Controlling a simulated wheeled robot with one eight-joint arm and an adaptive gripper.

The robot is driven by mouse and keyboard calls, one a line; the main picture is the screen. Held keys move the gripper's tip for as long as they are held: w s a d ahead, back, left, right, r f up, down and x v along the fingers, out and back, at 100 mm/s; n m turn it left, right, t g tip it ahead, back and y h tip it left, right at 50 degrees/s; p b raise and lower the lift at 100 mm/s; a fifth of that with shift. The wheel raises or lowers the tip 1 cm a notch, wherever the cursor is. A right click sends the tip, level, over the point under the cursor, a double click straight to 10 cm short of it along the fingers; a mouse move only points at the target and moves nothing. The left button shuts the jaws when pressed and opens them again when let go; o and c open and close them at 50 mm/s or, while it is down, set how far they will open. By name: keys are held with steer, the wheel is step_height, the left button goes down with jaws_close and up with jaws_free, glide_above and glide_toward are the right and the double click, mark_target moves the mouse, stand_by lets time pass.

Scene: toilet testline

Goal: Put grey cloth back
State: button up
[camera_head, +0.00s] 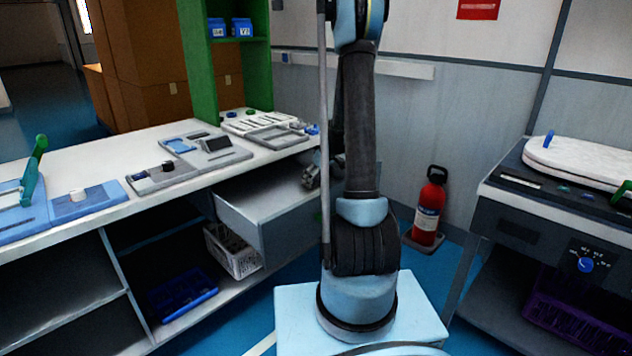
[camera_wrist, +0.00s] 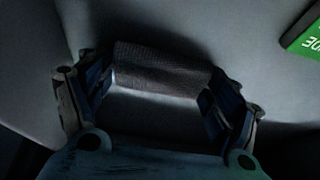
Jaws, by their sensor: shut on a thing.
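In the wrist view my gripper (camera_wrist: 158,88) is shut on the grey cloth (camera_wrist: 162,68), a dark textured piece held between its two fingers. A pale, shaded surface lies around and behind it. In the head view my gripper (camera_head: 312,177) is at the open drawer (camera_head: 245,222) under the right end of the long counter, mostly hidden behind my arm. The cloth cannot be made out in the head view. I cannot tell whether it touches the drawer floor.
The counter (camera_head: 95,160) holds several grey and blue trays. Below it are a white basket (camera_head: 232,250) and a blue tray (camera_head: 182,295). A red extinguisher (camera_head: 429,205) stands by the wall, and a dark bench (camera_head: 520,215) is at right. A green sign (camera_wrist: 304,34) shows in the wrist view.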

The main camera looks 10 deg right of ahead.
steer(key=shift+f, duration=0.25)
steer(key=o, duration=1.2)
steer(key=shift+c, duration=0.2)
steer(key=shift+s, duration=0.1)
steer(key=shift+r, duration=0.15)
steer(key=v, duration=1.1)
steer(key=s+a+r+m, duration=0.15)
steer(key=s+r, duration=0.35)
steer(key=s, duration=0.5)
steer(key=s+f+m+h, duration=0.1)
steer(key=s+f+m, duration=0.1)
steer(key=s, duration=1.3)
steer(key=s+a+f+m+g+h, duration=0.1)
steer(key=s+f+m, duration=0.1)
steer(key=s, duration=1.3)
steer(key=shift+s+a+f+m+h, duration=0.15)
steer(key=shift+s+f+m+h, duration=0.15)
steer(key=shift+m, duration=0.45)
